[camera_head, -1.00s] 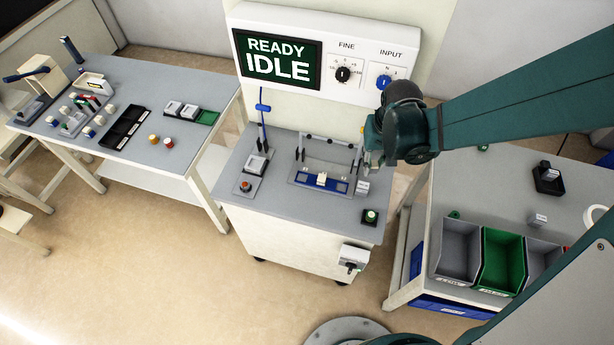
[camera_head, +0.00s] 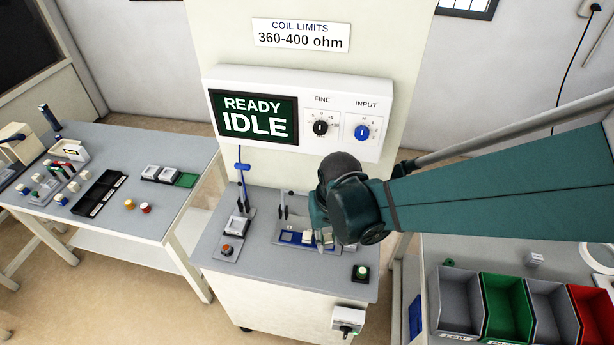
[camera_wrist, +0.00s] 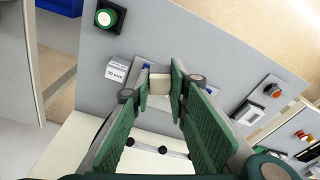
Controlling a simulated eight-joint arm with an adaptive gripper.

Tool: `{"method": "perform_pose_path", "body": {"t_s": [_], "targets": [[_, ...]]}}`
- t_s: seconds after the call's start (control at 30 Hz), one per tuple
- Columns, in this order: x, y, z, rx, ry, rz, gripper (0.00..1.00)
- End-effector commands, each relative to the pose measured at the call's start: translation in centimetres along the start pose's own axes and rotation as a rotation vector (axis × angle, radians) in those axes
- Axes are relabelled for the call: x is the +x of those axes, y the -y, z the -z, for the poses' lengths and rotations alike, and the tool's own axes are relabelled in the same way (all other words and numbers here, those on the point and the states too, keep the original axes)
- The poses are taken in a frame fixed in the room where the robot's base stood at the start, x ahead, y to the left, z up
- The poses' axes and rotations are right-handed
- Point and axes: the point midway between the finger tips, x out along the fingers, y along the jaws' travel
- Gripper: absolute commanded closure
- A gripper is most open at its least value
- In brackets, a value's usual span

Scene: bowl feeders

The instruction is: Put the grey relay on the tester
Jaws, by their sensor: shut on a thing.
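My gripper (camera_head: 326,240) is over the right part of the blue tester plate (camera_head: 289,237), on the grey bench below the display. In the wrist view its green fingers (camera_wrist: 161,84) are closed on a small pale block, which I take for the grey relay (camera_wrist: 160,83); its colour looks greyish cream there. In the head view the relay is hard to make out at the fingertips. A whitish block (camera_head: 307,235) stands on the plate just left of the fingers. Whether the relay touches the plate cannot be told.
The display (camera_head: 254,117) reads READY IDLE. A green button (camera_head: 361,272) is at the bench's front right, and a small printed card (camera_wrist: 116,72) is beside the plate. Grey, green and red bins (camera_head: 507,306) are at right.

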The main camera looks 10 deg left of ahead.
Motion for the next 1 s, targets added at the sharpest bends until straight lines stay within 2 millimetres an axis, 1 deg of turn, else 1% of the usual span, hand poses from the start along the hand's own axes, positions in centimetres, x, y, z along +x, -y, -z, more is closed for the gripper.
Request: {"method": "perform_pose_path", "body": {"t_s": [0.27, 0.43, 0.7, 0.83, 1.0], "targets": [[0.3, 0.0, 0.0, 0.000, 0.000, 0.000, 0.96], [1.7, 0.0, -0.2, 0.000, 0.000, 0.000, 0.96], [4.8, 0.0, -0.5, 0.000, 0.000, 0.000, 0.96], [5.6, -0.1, -0.7, 0.000, 0.000, 0.000, 0.96], [5.8, -0.1, -0.7, 0.000, 0.000, 0.000, 0.96]]}}
